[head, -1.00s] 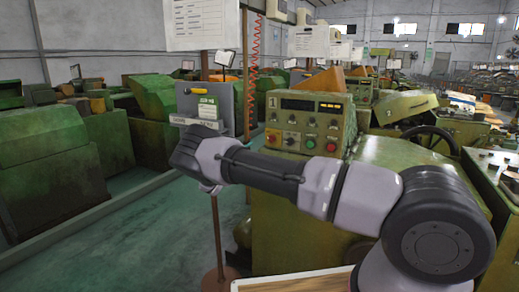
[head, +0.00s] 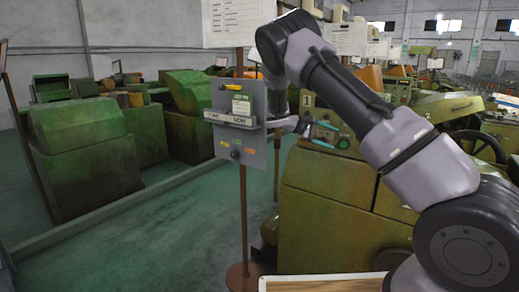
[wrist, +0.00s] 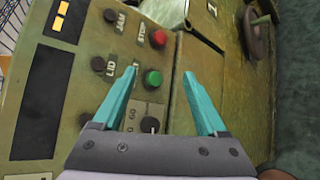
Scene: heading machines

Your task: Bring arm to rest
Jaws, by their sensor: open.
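My arm (head: 345,92) is bent up in the head view, its elbow high in front of the machine. My gripper (head: 322,136) is small there, close to the front of the green machine's control panel (head: 345,143), which the arm partly covers. In the wrist view, my gripper (wrist: 160,74) is open and empty, its two teal fingers spread. The green button (wrist: 152,78) shows between the fingertips, with the red button (wrist: 158,39) beyond. I cannot tell the gap to the panel.
A grey board on a thin post (head: 243,130) stands left of the arm. The green machine body (head: 320,215) fills the lower middle. Open green floor (head: 140,240) lies left, with more machines behind.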

